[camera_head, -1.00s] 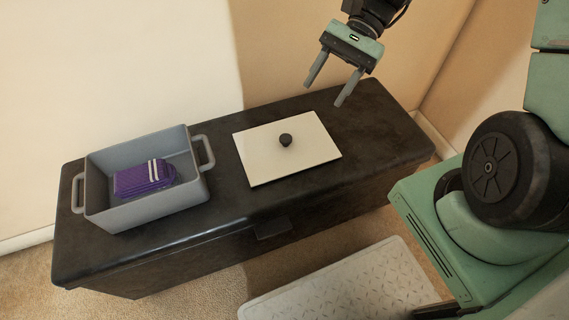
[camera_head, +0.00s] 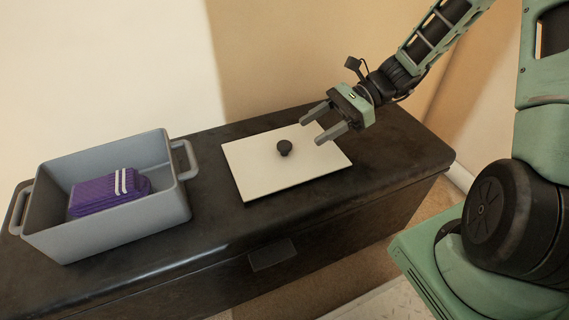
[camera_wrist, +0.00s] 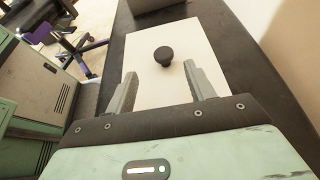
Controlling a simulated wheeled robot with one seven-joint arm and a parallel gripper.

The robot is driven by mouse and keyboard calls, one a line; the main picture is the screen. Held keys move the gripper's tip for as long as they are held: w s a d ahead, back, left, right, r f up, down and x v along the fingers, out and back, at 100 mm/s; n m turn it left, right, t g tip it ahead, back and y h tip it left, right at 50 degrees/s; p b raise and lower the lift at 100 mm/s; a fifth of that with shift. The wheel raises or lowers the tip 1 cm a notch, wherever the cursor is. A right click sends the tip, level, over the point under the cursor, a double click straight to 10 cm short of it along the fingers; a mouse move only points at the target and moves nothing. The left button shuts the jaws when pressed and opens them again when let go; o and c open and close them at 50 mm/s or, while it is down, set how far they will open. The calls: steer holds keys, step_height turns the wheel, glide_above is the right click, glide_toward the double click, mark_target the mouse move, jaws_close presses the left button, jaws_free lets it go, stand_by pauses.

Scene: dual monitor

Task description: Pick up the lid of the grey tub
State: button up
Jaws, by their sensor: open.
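The lid is a flat white rectangular plate (camera_head: 262,179) with a round black knob (camera_head: 284,148) at its middle. It lies on the dark chest to the right of the grey tub (camera_head: 110,228). In the wrist view the lid (camera_wrist: 150,85) lies ahead of my gripper, and its knob (camera_wrist: 163,56) is beyond the fingertips, slightly left of the midpoint between them. My gripper (camera_head: 309,129) is open and empty, above the lid's right side, with its fingers pointing left toward the knob. The fingers (camera_wrist: 160,73) do not touch the knob.
A purple item with white stripes (camera_head: 108,190) lies inside the tub. The dark chest top (camera_head: 212,200) is clear between tub and lid. A wall stands behind the chest. An office chair (camera_wrist: 75,40) shows at the left in the wrist view.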

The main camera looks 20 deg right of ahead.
mark_target(286, 144)
steer(key=b+x, duration=0.1)
steer(key=x, duration=0.2)
steer(key=shift+a+f, duration=0.1)
steer(key=shift+f, duration=0.05)
steer(key=b+x, duration=0.4)
steer(key=x, duration=0.1)
steer(key=shift+w+f, duration=0.2)
steer(key=shift+w, duration=0.05)
steer(key=shift+a+b, duration=0.15)
steer(key=shift+b, duration=0.15)
steer(key=shift+r, duration=0.1)
steer(key=c, duration=1)
